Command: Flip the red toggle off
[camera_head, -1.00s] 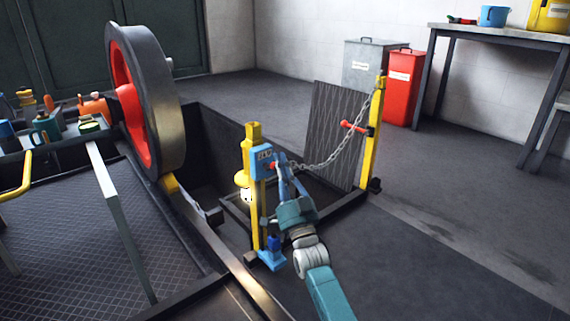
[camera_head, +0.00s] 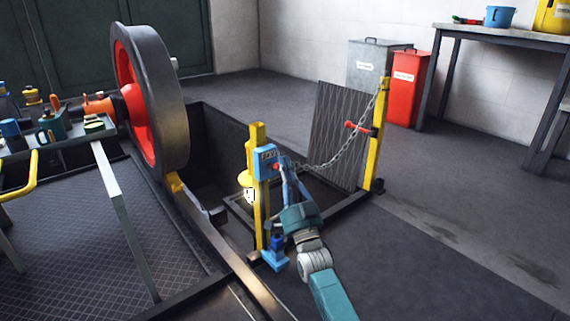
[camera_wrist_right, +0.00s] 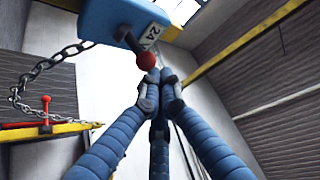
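The red toggle (camera_head: 276,167) is a small red ball on a blue box (camera_head: 265,157) fixed to the yellow post. In the right wrist view the red ball (camera_wrist_right: 146,60) sits at the end of a short dark lever under the blue box (camera_wrist_right: 112,18). My right gripper (camera_head: 285,166) is right beside the toggle. In the wrist view its blue fingers (camera_wrist_right: 158,78) are drawn together, with the tips just below the ball; I cannot tell if they touch it. Nothing shows held between them. My left gripper is out of view.
A chain (camera_head: 330,160) runs from the near post to a second yellow post (camera_head: 376,140) with a red handle (camera_head: 357,128). An open pit lies behind the near post, with a large red-and-black wheel (camera_head: 150,95) to its left. Floor at the right is clear.

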